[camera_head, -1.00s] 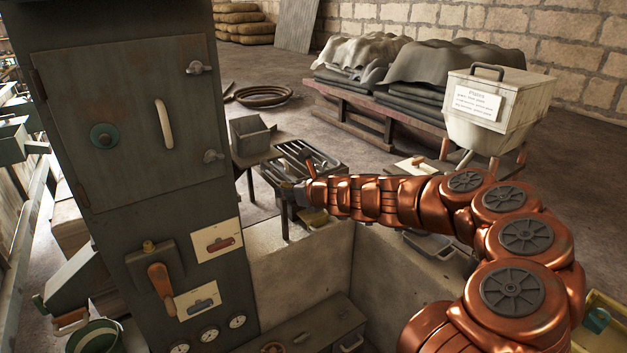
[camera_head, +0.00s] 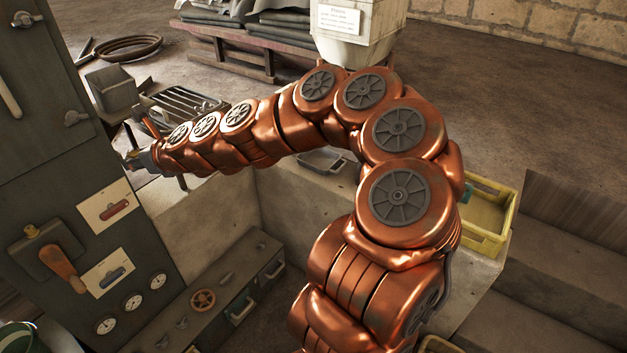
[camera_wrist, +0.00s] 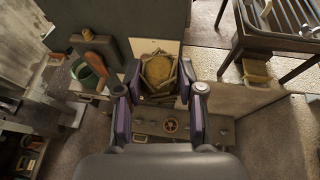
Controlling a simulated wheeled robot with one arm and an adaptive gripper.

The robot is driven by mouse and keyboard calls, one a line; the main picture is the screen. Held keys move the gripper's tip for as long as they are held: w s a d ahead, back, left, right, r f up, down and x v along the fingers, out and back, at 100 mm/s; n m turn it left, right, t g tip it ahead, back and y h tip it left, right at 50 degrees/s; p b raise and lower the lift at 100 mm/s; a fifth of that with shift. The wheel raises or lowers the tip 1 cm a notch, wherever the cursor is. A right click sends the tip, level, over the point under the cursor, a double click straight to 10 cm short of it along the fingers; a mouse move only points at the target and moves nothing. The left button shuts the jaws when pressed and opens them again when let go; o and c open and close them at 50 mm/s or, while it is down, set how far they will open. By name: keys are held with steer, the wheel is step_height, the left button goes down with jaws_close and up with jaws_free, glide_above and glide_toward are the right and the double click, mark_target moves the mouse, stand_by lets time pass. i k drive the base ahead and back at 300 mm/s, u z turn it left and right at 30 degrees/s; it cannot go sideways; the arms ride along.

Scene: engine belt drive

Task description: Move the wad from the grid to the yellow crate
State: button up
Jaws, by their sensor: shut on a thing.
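My gripper (camera_wrist: 158,88) is shut on the wad (camera_wrist: 157,72), a rough brown bundle between the two purple-padded fingers in the wrist view. In the head view my gripper (camera_head: 138,160) is at the far left end of my copper arm, beside the dark cabinet; the wad cannot be made out there. The grid (camera_head: 178,96), a dark rack of metal bars, stands behind my forearm; it also shows at the top right of the wrist view (camera_wrist: 283,22). The yellow crate (camera_head: 497,244) sits at the right, partly hidden behind my arm, with a teal item at its left side.
The dark cabinet (camera_head: 45,150) with handles and gauges stands close to my gripper. Low concrete walls (camera_head: 205,215) run below my arm. A pale bin (camera_head: 357,35) stands behind my arm's bend. A grey pan (camera_head: 322,161) lies below the forearm. Open floor lies at the upper right.

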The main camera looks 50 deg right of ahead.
mark_target(496, 214)
steer(key=k, duration=1.15)
steer(key=z, duration=0.5)
steer(key=i, duration=0.6)
steer(key=z, duration=1.05)
steer(key=i, duration=0.45)
steer(key=z, duration=0.3)
